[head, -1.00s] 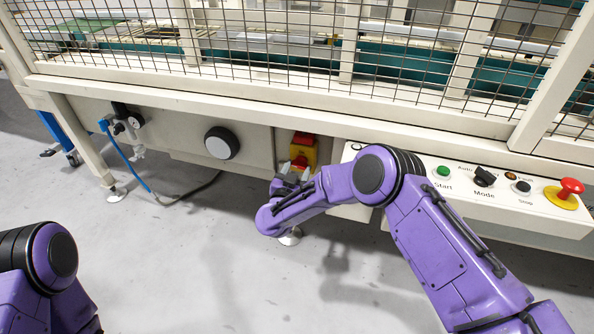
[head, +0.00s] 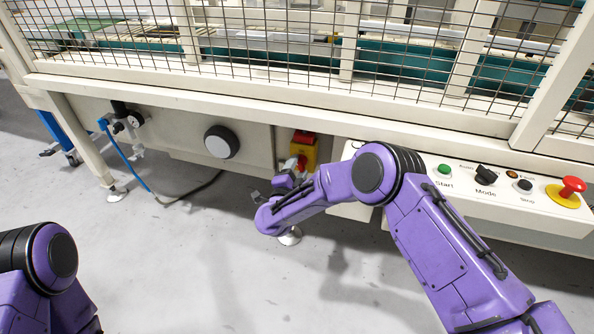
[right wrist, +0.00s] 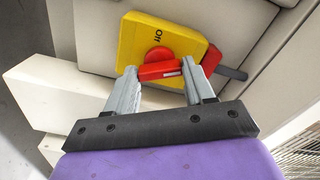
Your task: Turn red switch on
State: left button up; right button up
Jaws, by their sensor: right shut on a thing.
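The red switch (right wrist: 159,69) is a rotary knob with a bar handle on a yellow plate (right wrist: 195,42) marked "Off". In the head view the yellow plate (head: 309,152) sits low on the machine front, and my gripper partly hides the knob. My right gripper (head: 282,182) is at the switch. In the right wrist view its two fingers (right wrist: 160,75) are shut on the red handle, one at each end. The handle lies nearly level across that picture. My left gripper is out of view; only part of my left arm shows.
Right of the switch is a panel with a green start button (head: 444,170), a black mode knob (head: 485,176) and a red emergency button (head: 572,187). A wire mesh guard (head: 290,50) stands above. The floor (head: 190,260) is clear.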

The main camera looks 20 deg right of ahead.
jog(key=m+b, duration=0.1)
jog(key=m, duration=0.4)
jog(key=shift+f, duration=0.1)
jog(key=shift+a+m, duration=0.1)
jog(key=shift+m, duration=0.2)
dwell(0.4)
jog(key=o, duration=1)
jog(key=shift+o, duration=0.2)
jog(key=p+v, duration=0.2)
jog(key=v, duration=0.8)
jog(key=shift+s+a, duration=0.2)
jog(key=shift+s, duration=0.1)
